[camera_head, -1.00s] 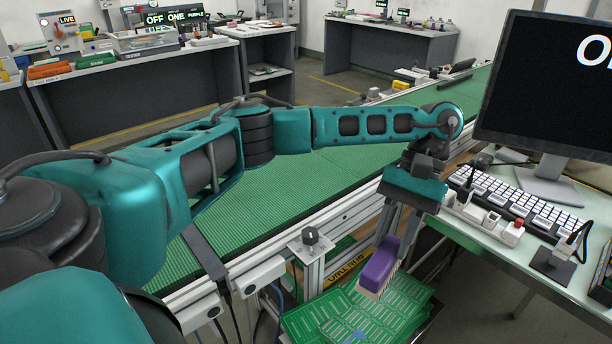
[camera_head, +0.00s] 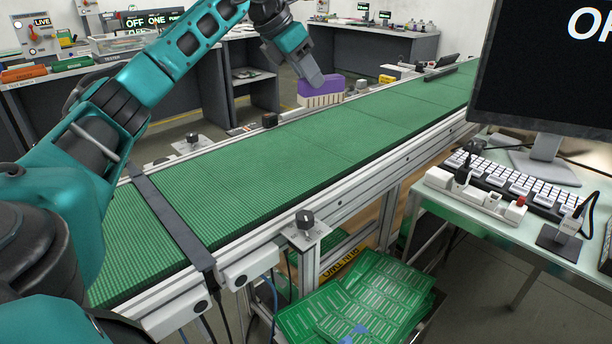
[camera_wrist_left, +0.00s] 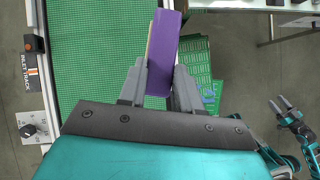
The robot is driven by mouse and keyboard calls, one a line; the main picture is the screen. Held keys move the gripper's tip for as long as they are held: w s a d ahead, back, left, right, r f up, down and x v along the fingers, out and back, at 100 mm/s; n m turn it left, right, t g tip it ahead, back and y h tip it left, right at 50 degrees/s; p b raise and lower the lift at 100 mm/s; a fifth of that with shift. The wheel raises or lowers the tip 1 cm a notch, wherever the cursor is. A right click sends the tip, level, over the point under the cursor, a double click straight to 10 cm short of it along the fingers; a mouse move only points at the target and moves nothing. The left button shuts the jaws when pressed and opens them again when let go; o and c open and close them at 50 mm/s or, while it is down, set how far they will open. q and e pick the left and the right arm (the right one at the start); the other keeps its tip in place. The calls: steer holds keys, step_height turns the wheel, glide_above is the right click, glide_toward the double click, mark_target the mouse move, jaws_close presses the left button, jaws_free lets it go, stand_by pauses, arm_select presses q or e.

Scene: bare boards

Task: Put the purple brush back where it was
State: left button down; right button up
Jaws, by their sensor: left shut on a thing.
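The purple brush (camera_head: 320,86) has a purple back and pale bristles facing down in the head view. My left gripper (camera_head: 312,77) is shut on it and holds it at the far edge of the green conveyor belt in that view. I cannot tell how high it is above the belt. In the left wrist view the brush (camera_wrist_left: 166,48) stands out between the two grey fingers of my left gripper (camera_wrist_left: 160,75), its bristle side to the left. My right gripper (camera_wrist_left: 284,104) shows at the right of the left wrist view, empty, with its fingers apart.
The green conveyor (camera_head: 250,175) runs diagonally and its belt is clear. Green circuit boards (camera_head: 365,295) lie in a stack below its near side. A desk with a monitor (camera_head: 540,75) and a keyboard (camera_head: 520,180) stands at right. Grey benches (camera_head: 375,62) stand behind.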

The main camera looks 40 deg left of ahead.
arm_select(q)
steer(key=a+f+n+b, duration=0.1)
steer(key=f, duration=0.5)
steer(key=a+f+n+y+b, duration=0.1)
steer(key=f+b, duration=0.1)
steer(key=f, duration=0.4)
steer(key=a+f+b, duration=0.1)
steer(key=f+b, duration=0.1)
steer(key=f, duration=0.4)
steer(key=shift+s+a+f+n+y, duration=0.1)
steer(key=shift+s+a+n+y, duration=0.05)
steer(key=shift+s+n+y, duration=0.2)
steer(key=c, duration=0.8)
jaws_free()
steer(key=shift+w, duration=0.1)
arm_select(e)
steer(key=a+f, duration=0.1)
steer(key=w+f, duration=0.1)
steer(key=shift+a+f+y, duration=0.3)
steer(key=shift+a, duration=0.1)
arm_select(q)
steer(key=p+v, duration=0.1)
steer(key=v, duration=1.1)
arm_select(e)
steer(key=shift+d+r, duration=0.1)
steer(key=shift+r, duration=0.3)
arm_select(q)
steer(key=shift+f, duration=0.1)
arm_select(e)
steer(key=shift+s, duration=0.1)
